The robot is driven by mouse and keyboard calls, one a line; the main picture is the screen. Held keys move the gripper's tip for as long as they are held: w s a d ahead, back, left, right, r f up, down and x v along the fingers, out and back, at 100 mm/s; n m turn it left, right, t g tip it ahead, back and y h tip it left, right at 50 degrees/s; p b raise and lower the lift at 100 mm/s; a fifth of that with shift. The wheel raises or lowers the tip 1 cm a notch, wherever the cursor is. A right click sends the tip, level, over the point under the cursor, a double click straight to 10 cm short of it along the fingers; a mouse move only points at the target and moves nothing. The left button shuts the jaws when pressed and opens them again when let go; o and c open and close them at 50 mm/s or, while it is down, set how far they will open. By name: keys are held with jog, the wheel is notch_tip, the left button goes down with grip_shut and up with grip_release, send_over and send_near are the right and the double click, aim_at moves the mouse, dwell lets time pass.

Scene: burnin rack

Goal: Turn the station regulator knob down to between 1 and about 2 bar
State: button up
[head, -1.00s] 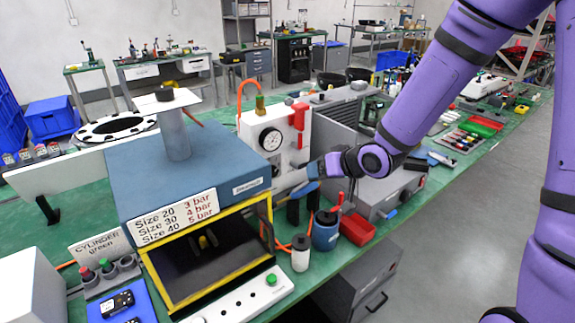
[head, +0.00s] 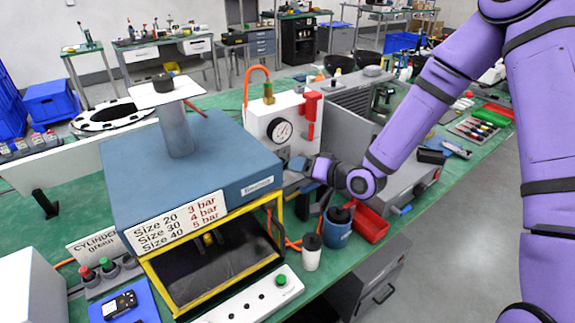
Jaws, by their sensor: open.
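The station regulator is a white panel (head: 257,122) with a round black-and-white pressure gauge (head: 280,131), standing behind the blue box. The gauge is too small to read. A red handle (head: 312,108) sits at the panel's right edge. The regulator knob appears as a grey part (head: 298,163) low on the panel, mostly hidden by my gripper. My gripper (head: 304,170) is at the lower front of the panel, coming from the right, with its fingers toward the knob. It is open; whether it touches the knob cannot be told.
A blue box (head: 195,162) with a yellow-framed opening and a pressure label stands left of my gripper. A blue jar (head: 338,230), a white bottle (head: 311,257) and a red bin (head: 369,223) stand just below my arm. A grey machine (head: 350,134) is behind.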

jog(key=x, duration=0.6)
jog(key=c, duration=0.9)
